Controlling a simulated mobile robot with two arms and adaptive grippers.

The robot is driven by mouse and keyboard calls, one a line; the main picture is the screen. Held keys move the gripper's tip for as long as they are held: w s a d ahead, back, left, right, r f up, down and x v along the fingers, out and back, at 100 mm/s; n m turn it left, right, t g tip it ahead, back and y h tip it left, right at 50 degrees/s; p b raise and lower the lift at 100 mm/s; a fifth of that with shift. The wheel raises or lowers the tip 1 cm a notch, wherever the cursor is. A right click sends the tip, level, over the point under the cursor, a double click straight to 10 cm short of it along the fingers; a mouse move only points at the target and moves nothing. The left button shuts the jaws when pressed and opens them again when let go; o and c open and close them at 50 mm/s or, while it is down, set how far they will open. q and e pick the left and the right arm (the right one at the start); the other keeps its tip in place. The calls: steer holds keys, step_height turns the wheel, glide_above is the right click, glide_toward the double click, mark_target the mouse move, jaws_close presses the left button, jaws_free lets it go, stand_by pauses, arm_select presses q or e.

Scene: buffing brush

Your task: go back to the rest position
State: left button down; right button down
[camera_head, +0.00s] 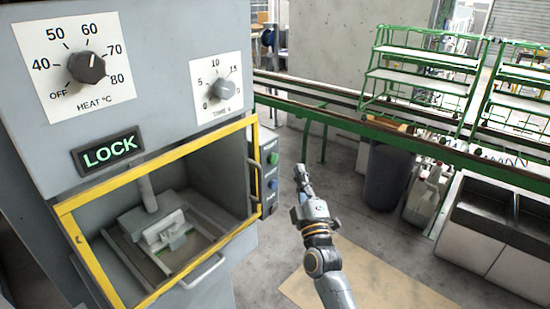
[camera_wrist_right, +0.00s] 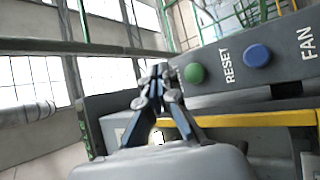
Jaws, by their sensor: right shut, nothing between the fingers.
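My right gripper (camera_head: 303,180) is raised in free air to the right of the grey machine (camera_head: 130,50). In the right wrist view its fingers (camera_wrist_right: 157,78) are together and hold nothing. Behind the fingers, that view shows the machine's side panel with a green button (camera_wrist_right: 194,73) and a blue button (camera_wrist_right: 257,55), apart from the gripper as far as I can tell. My left gripper is in neither view.
The machine's yellow-framed opening (camera_head: 160,170) shows a block on a tray inside. A lit LOCK sign (camera_head: 108,152) is above it. A green rail (camera_head: 400,140), a dark bin (camera_head: 387,176) and a sink unit (camera_head: 490,225) stand to the right. The floor around my right arm looks clear.

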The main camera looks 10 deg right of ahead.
steer(key=shift+f, duration=0.1)
stand_by(0.4)
step_height(320, 180, down, 22)
steer(key=s+a+m+g+y, duration=0.2)
steer(key=g, duration=0.3)
steer(key=s+f+m+g, duration=0.15)
steer(key=s+f, duration=0.25)
steer(key=f, duration=0.4)
steer(key=s+f+m+g, duration=0.1)
steer(key=s+f+g, duration=0.2)
steer(key=s+f, duration=0.3)
steer(key=s+f+m+g, duration=0.1)
steer(key=s+f+g, duration=0.15)
steer(key=f, duration=0.65)
steer(key=s+d+f+m+g, duration=0.1)
steer(key=s+f+g, duration=0.1)
steer(key=s+f, duration=0.75)
steer(key=s+d+f+m+g, duration=0.1)
steer(key=s+f+m+g, duration=0.15)
steer(key=s+f, duration=0.65)
steer(key=s+d+f+m+g, duration=0.1)
steer(key=s, duration=0.7)
steer(key=s+d+f+g, duration=0.1)
steer(key=s+g, duration=0.1)
steer(key=s, duration=0.7)
steer(key=s+d+f+m+g+h, duration=0.1)
steer(key=s+g, duration=0.1)
steer(key=s, duration=0.6)
steer(key=shift+s+f+m, duration=0.25)
steer(key=shift+m, duration=0.05)
